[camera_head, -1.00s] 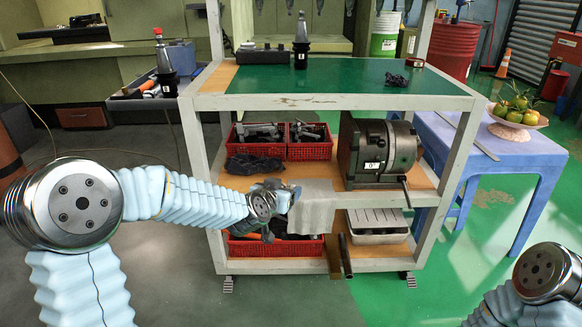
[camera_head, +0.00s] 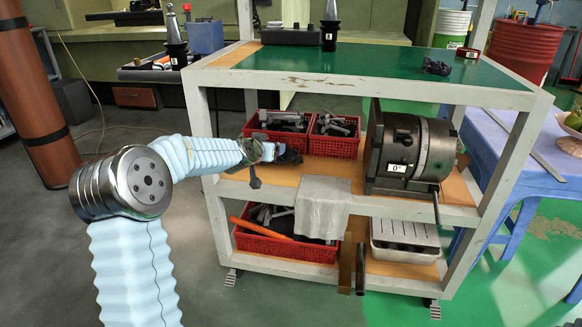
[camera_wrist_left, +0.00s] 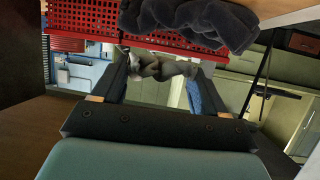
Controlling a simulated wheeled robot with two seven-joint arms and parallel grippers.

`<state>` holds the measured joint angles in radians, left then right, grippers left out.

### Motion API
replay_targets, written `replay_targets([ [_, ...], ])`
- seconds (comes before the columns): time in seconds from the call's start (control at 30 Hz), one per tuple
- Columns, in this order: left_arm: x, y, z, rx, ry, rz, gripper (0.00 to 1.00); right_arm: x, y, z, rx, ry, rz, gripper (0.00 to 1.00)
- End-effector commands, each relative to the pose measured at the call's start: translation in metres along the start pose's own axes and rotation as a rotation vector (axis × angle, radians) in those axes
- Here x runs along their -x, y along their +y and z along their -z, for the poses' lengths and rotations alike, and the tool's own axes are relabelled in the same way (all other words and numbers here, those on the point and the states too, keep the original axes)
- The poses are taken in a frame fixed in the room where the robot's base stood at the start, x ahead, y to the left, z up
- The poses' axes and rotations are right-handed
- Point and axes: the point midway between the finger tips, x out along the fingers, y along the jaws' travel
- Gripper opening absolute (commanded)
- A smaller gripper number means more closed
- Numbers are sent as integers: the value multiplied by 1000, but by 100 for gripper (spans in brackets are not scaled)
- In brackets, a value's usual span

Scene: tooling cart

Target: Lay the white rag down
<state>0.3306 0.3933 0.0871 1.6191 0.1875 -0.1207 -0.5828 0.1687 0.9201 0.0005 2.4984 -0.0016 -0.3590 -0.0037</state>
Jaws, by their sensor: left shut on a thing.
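My left gripper (camera_head: 268,152) is shut on a crumpled pale grey-white rag (camera_wrist_left: 160,67), which shows pinched between its fingertips in the left wrist view. In the head view the gripper is in front of the cart's middle shelf (camera_head: 340,170), at its left, close to a dark crumpled rag (camera_head: 289,157). The held rag is small and mostly hidden by the gripper there. The dark rag also shows in the left wrist view (camera_wrist_left: 190,20), beyond the fingers. My right gripper is out of view.
Red baskets of parts (camera_head: 334,145) and a heavy dividing head (camera_head: 410,150) stand on the middle shelf. A light grey cloth (camera_head: 323,207) hangs over its front edge. Below are another red basket (camera_head: 285,248) and a metal tray (camera_head: 404,253). The shelf front between dark rag and dividing head looks clear.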

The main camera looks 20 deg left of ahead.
Motion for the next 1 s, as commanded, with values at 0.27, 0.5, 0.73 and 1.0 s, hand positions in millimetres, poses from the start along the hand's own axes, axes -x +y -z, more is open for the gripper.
replay_targets([
  [0.27, -5, -21, -1, 5, -1, 12, 38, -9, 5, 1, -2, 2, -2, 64],
  [0.5, -12, -20, -19, 7, -1, 11, 38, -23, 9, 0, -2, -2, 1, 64],
  [0.73, -22, -20, -43, 6, -1, 12, 38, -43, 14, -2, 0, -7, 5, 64],
  [1.0, -32, -20, -67, 6, 0, 11, 38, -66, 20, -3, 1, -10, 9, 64],
])
